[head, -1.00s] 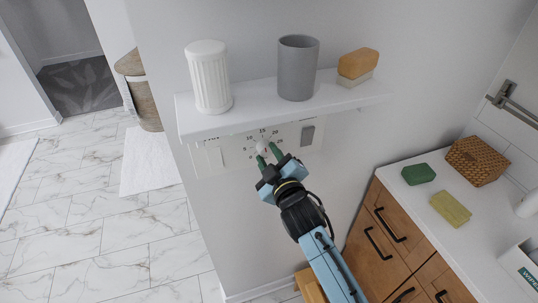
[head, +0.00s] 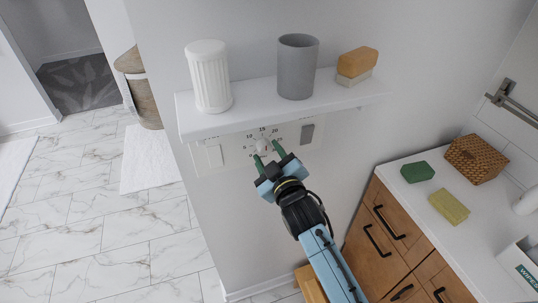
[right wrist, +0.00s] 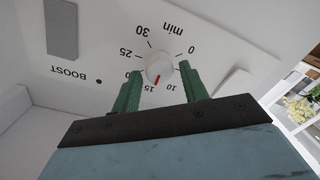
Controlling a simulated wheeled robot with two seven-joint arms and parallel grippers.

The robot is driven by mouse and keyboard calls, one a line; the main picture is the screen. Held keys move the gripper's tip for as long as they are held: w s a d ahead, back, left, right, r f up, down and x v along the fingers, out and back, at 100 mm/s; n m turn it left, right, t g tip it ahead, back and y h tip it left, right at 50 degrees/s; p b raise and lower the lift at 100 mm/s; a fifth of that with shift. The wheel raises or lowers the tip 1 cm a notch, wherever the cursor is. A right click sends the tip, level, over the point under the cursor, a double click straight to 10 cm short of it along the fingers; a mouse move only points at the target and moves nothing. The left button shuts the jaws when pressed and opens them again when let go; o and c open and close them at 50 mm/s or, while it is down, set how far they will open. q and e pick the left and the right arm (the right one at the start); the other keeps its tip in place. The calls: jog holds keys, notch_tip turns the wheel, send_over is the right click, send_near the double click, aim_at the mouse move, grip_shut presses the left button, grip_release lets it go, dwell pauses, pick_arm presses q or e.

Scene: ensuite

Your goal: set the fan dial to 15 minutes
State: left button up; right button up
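The white fan dial (head: 262,146) is on the wall panel (head: 232,152) under the shelf. In the right wrist view the dial (right wrist: 159,66) appears upside down, with a red pointer between the 10 and 15 marks, nearer to 15. My right gripper (head: 267,150) is at the dial, its green fingers spread apart. In the wrist view the gripper (right wrist: 160,72) has one finger on each side of the knob, with gaps visible. The fingers cover part of the scale near 5 and 20. My left gripper is not in view.
The shelf (head: 250,119) juts out just above the dial, holding a white ribbed cup (head: 209,78), a grey cup (head: 298,70) and stacked sponges (head: 357,66). A grey switch (head: 307,134) sits right of the dial. A counter (head: 405,200) with drawers stands at right.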

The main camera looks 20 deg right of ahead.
jog(key=shift+o, duration=0.7)
jog(key=s+b, duration=0.1)
jog(key=s, duration=1.2)
jog(key=shift+s+d+r, duration=0.2)
jog(key=shift+d, duration=0.25)
jog(key=s+f+m+g+b, duration=0.1)
jog(key=s+f+g+b, duration=0.15)
jog(key=f, duration=1.05)
jog(key=s+f+g+b, duration=0.2)
jog(key=s+f+g, duration=0.15)
jog(key=f, duration=1.05)
jog(key=s+f+m+g+b, duration=0.1)
jog(key=s+f+g+b, duration=0.15)
jog(key=f, duration=1.05)
jog(key=s+d+f+m+g+b, duration=0.1)
jog(key=s+d+f+g, duration=0.3)
jog(key=s+f, duration=0.7)
jog(key=s+d+f+m+g+h+b, duration=0.1)
jog(key=s+d+f+m+g+b, duration=0.1)
jog(key=s+f, duration=0.9)
jog(key=s+d+g+b, duration=0.1)
jog(key=s+d+g, duration=0.1)
jog(key=s, duration=0.3)
jog(key=shift+s+d+f+b, duration=0.25)
jog(key=shift+b, duration=0.05)
